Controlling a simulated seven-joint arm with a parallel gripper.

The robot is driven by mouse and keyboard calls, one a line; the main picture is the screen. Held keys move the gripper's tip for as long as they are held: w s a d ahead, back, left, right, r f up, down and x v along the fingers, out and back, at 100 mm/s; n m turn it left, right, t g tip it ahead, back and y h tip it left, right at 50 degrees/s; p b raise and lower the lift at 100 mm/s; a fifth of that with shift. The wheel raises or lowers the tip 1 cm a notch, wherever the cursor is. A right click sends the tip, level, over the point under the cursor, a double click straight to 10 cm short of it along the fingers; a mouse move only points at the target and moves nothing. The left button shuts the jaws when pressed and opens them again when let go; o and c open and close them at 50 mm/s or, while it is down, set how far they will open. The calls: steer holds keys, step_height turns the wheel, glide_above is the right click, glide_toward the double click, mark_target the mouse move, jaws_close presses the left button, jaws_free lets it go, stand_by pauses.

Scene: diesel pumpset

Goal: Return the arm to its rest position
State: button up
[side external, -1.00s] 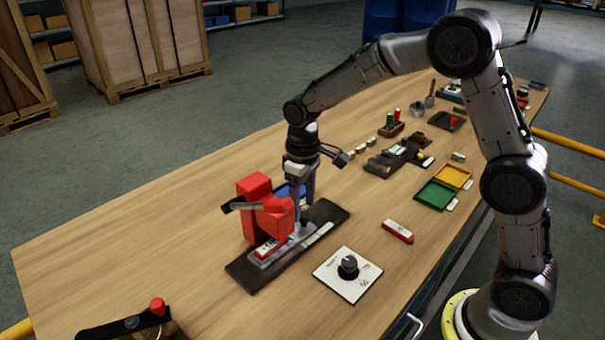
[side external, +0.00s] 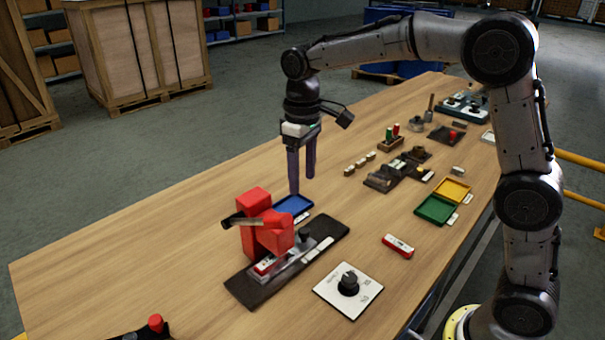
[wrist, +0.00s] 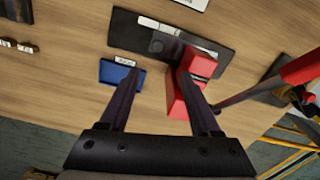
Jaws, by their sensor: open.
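My gripper (side external: 301,174) hangs above the wooden table (side external: 130,240), fingers pointing down, apart and empty. In the side view it is above and behind the red pump model (side external: 257,205), near the blue tray (side external: 293,206), and touches neither. In the wrist view the two fingers of my gripper (wrist: 165,105) spread apart, with table showing between them. The red pump model (wrist: 192,90) shows by the right finger and the blue tray (wrist: 124,76) by the left finger. The pump model stands on a dark base plate (side external: 252,288).
A white panel with a black knob (side external: 349,283) and a red-and-white block (side external: 397,246) lie to the right. Green (side external: 436,210) and yellow (side external: 453,190) trays and several small parts lie farther back. The table's left side is clear.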

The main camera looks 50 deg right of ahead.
steer(key=s+d+r+t, duration=0.3)
steer(key=s+r, duration=0.7)
steer(key=s, duration=0.3)
steer(key=s+d+f+m+t, duration=0.1)
steer(key=s+f+m+t, duration=0.1)
steer(key=s+f, duration=0.6)
steer(key=s, duration=0.5)
steer(key=shift+s+d+f+m+t, duration=0.2)
steer(key=shift+s+d+m+t, duration=0.05)
steer(key=shift+s+m+t, duration=0.05)
